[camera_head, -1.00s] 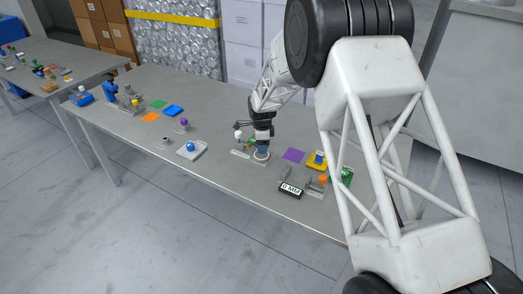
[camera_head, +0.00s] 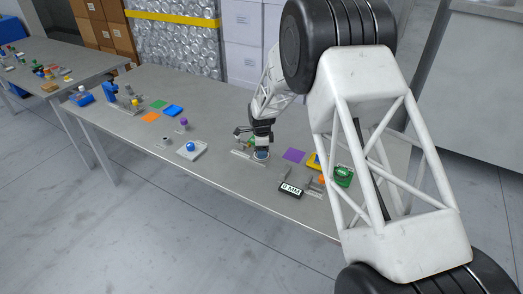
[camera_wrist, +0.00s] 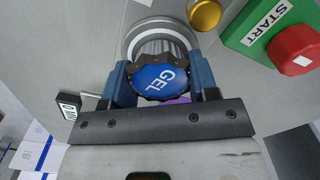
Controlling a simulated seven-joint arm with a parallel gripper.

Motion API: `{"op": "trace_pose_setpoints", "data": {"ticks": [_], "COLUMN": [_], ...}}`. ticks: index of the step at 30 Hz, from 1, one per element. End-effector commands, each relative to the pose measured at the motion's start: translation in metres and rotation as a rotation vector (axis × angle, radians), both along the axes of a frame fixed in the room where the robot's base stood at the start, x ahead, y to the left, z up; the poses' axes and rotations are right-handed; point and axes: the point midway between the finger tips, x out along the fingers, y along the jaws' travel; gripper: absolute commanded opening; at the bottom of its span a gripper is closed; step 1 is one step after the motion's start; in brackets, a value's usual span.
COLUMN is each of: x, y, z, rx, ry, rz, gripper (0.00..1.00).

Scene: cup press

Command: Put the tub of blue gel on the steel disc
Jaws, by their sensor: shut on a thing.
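The tub of blue gel (camera_wrist: 160,80) has a blue lid marked GEL and a dark scalloped edge in the wrist view. My gripper (camera_wrist: 161,82) is shut on it, with one blue finger on each side. The steel disc (camera_wrist: 137,37) shows as a pale round rim just past the tub, whose body hides part of it. In the head view my gripper (camera_head: 261,150) is low over the table, at the disc. I cannot tell whether the tub's base touches the disc.
A green START box (camera_wrist: 262,25) with a red button (camera_wrist: 294,53) and a gold knob (camera_wrist: 204,14) are close by. A tray with a blue ball (camera_head: 191,147) is left.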

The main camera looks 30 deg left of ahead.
Motion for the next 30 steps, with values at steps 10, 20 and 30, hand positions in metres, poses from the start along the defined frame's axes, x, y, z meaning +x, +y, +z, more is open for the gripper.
{"op": "trace_pose_setpoints", "data": {"ticks": [10, 20, 30], "x": [0.0001, 0.0002, 0.0001], "y": [0.0001, 0.0001, 0.0001], "z": [-0.0014, -0.0029, 0.0002], "rx": [0.0, 0.001, 0.001], "ry": [0.0, -0.001, -0.001], "rz": [0.0, 0.0, 0.0], "gripper": [0.31, 0.8, 0.8]}}
